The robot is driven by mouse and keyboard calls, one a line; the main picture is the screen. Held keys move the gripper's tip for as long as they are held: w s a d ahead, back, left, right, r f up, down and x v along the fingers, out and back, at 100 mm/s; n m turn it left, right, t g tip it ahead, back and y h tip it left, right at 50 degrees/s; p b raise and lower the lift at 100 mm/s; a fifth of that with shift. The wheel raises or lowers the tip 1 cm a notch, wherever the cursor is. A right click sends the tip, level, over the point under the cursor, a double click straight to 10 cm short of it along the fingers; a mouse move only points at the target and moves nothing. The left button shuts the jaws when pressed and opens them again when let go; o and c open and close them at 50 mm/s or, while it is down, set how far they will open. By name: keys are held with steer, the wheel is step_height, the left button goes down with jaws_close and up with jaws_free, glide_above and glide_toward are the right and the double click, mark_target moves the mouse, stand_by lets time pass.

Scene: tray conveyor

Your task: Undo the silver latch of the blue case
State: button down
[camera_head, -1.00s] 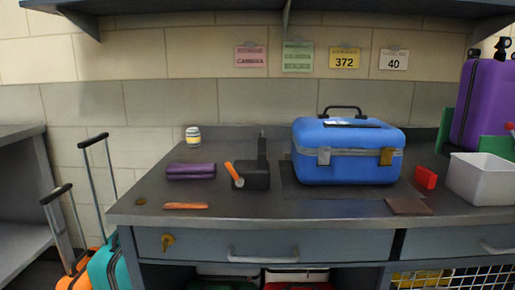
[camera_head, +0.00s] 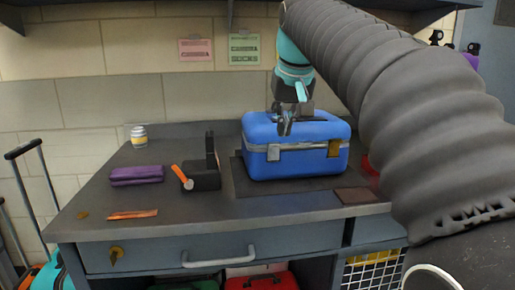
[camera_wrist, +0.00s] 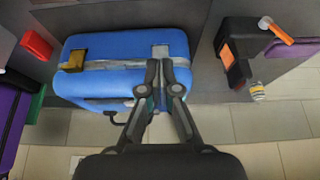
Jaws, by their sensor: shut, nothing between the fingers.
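The blue case (camera_head: 300,165) lies closed on a dark mat on the workbench. Its silver latch (camera_head: 273,152) is on the front face at left, across the grey seam band. A brass-coloured latch (camera_head: 334,148) is at right. My gripper (camera_head: 284,132) points down over the case, its fingertips above and slightly right of the silver latch, shut and empty. In the wrist view the case (camera_wrist: 110,85) appears turned round, with the silver latch (camera_wrist: 160,51) just beyond the fingertips (camera_wrist: 160,62). I cannot tell whether they touch the case. The fingers partly hide the lid.
Left of the case are a black holder (camera_head: 205,180) with an orange-handled item, a purple pouch (camera_head: 137,175) and a jar (camera_head: 139,136). A brown flat piece (camera_head: 356,196) lies at the front right. A red block (camera_wrist: 36,44) is beside the case.

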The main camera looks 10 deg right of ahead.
mark_target(275, 144)
steer(key=w+r, duration=0.3)
steer(key=w, duration=0.1)
steer(key=shift+b+x, duration=1.8)
steer(key=shift+x, duration=2.65)
steer(key=shift+s, duration=0.15)
